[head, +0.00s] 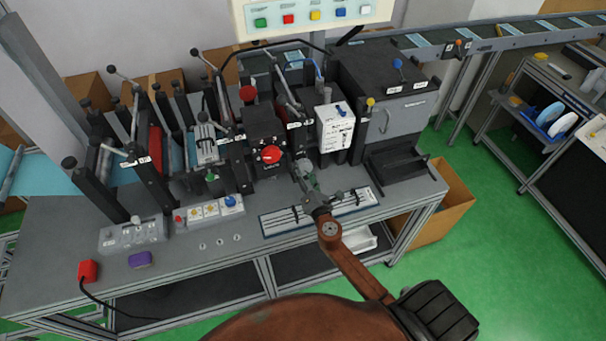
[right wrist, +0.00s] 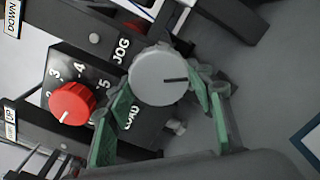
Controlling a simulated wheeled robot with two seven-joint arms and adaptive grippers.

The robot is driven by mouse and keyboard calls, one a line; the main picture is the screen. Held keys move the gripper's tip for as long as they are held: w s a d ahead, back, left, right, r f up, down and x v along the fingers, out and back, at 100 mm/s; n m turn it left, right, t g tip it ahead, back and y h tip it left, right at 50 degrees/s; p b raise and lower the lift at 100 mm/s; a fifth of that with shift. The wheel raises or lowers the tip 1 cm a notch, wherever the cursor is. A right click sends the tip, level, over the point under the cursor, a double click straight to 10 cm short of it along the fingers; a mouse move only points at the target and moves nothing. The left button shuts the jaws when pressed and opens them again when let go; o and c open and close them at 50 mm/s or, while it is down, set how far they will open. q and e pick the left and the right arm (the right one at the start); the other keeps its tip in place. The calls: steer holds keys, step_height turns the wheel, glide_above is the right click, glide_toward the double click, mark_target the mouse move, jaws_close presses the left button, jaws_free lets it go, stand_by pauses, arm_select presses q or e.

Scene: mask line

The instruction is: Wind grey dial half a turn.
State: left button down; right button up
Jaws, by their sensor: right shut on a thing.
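The grey dial (right wrist: 158,72) is a round knob on a dark machine panel, with a dark pointer line running to the right in the right wrist view. The labels JOG (right wrist: 122,50) and LOAD (right wrist: 131,117) stand beside it. My right gripper (right wrist: 165,84) is shut on the dial, with one green-padded finger on each side of its rim. In the head view my right gripper (head: 304,170) is at the front of the machine and I cannot make out the dial there. My left gripper is not in view.
A red knob (right wrist: 71,101) with a numbered scale is left of the grey dial; it also shows in the head view (head: 271,154). A white box (head: 335,128) stands to the right. A slotted plate (head: 320,212) lies in front on the grey bench (head: 75,215).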

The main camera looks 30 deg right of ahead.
steer(key=m+b, duration=0.1)
steer(key=m, duration=0.1)
steer(key=shift+f+m, duration=0.1)
steer(key=shift+m, duration=0.3)
steer(key=shift+m+b, duration=0.5)
steer(key=shift+m, duration=1.3)
steer(key=o, duration=1.2)
steer(key=shift+c, duration=0.2)
steer(key=shift+s, duration=0.25)
steer(key=v, duration=1.1)
steer(key=shift+s+a, duration=0.1)
steer(key=shift+s, duration=0.15)
